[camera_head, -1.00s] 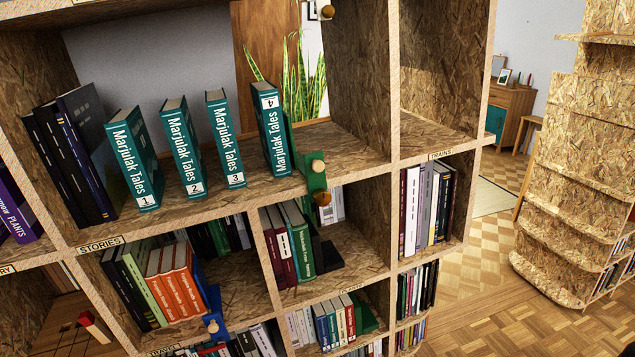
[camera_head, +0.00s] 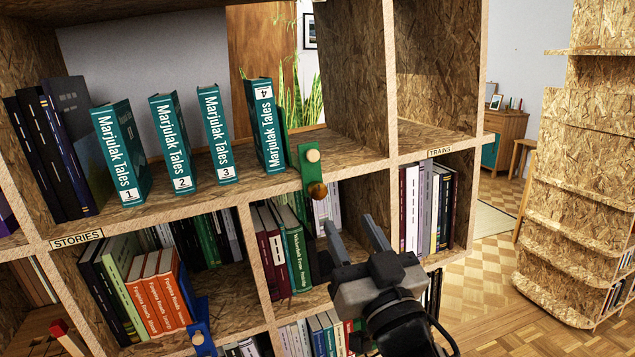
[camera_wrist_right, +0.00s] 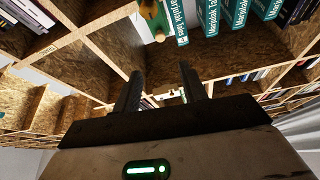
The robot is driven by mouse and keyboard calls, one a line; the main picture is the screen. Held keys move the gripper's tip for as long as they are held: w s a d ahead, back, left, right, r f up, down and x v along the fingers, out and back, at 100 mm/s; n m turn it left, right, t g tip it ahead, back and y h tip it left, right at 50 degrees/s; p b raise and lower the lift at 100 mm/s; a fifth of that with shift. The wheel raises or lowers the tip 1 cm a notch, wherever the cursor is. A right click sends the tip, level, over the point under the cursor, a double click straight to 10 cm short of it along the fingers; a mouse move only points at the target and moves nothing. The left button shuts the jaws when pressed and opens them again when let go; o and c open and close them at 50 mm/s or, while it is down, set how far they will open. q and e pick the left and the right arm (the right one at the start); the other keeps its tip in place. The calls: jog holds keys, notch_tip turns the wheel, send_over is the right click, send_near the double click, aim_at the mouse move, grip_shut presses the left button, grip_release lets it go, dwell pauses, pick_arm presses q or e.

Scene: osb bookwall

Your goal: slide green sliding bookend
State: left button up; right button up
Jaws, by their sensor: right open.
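The green sliding bookend (camera_head: 310,170) stands on the front edge of the upper shelf, right of the Marjulak Tales book 4 (camera_head: 265,126). It has a light wooden knob near its top and a darker one at its bottom. It also shows in the right wrist view (camera_wrist_right: 155,18), at the top. My right gripper (camera_head: 357,232) is open and empty, below and right of the bookend and apart from it. Its two fingers point up in the right wrist view (camera_wrist_right: 170,90). My left gripper is not in view.
Marjulak Tales books 1, 2 and 3 (camera_head: 216,134) stand apart on the same shelf, with dark books (camera_head: 48,150) at left. The shelf right of the bookend is bare up to an upright panel (camera_head: 350,75). A blue bookend (camera_head: 201,325) is on the shelf below.

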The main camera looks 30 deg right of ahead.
jog(key=w+b, duration=0.2)
jog(key=b, duration=0.2)
send_near(315, 157)
jog(key=b+x, duration=0.1)
jog(key=x, duration=0.7)
jog(key=shift+w, duration=0.1)
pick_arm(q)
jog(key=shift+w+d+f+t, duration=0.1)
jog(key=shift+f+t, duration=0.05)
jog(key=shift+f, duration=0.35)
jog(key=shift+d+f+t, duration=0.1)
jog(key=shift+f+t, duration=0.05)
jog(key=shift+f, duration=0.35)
pick_arm(e)
grip_shut()
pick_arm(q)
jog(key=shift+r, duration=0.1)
